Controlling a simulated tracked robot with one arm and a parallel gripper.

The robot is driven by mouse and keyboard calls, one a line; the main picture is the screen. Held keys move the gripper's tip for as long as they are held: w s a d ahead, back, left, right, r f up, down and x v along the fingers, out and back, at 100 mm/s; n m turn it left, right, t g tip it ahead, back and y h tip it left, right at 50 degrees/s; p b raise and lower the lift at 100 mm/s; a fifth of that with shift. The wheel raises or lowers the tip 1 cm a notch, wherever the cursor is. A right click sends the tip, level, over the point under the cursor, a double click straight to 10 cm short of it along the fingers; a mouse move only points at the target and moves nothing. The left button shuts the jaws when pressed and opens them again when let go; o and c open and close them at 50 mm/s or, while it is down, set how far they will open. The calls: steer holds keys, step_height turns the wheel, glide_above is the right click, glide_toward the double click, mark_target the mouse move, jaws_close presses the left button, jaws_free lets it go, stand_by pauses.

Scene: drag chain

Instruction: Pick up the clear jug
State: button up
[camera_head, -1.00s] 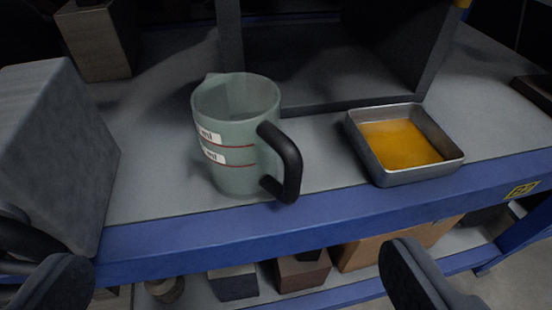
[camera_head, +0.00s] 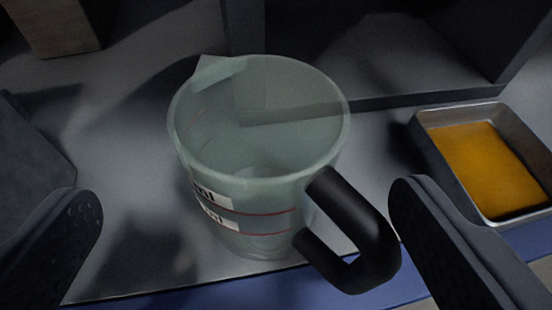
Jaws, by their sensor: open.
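The clear jug (camera_head: 250,190) stands upright on the grey shelf surface in the middle of the view. It is greenish and see-through, with red lines, white labels, and a spout at the back left. Its black handle (camera_head: 362,240) points to the front right. My gripper (camera_head: 245,215) is open, with one dark finger to the left of the jug and the other to the right, close to the handle. Nothing is held between the fingers. Whether the right finger touches the handle cannot be told.
A metal tray (camera_head: 432,150) with orange-yellow contents sits to the right. A dark open box (camera_head: 400,50) stands behind the jug. A grey block (camera_head: 30,165) is at the left and a brown block (camera_head: 50,28) at the back left. The shelf's blue edge (camera_head: 190,299) runs along the front.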

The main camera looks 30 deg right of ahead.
mark_target(264, 190)
steer(key=b+x, duration=0.1)
steer(key=x, duration=0.1)
steer(key=b+x, duration=0.1)
steer(key=x, duration=0.2)
steer(key=shift+d, duration=0.35)
steer(key=shift+r, duration=0.1)
steer(key=c, duration=1.1)
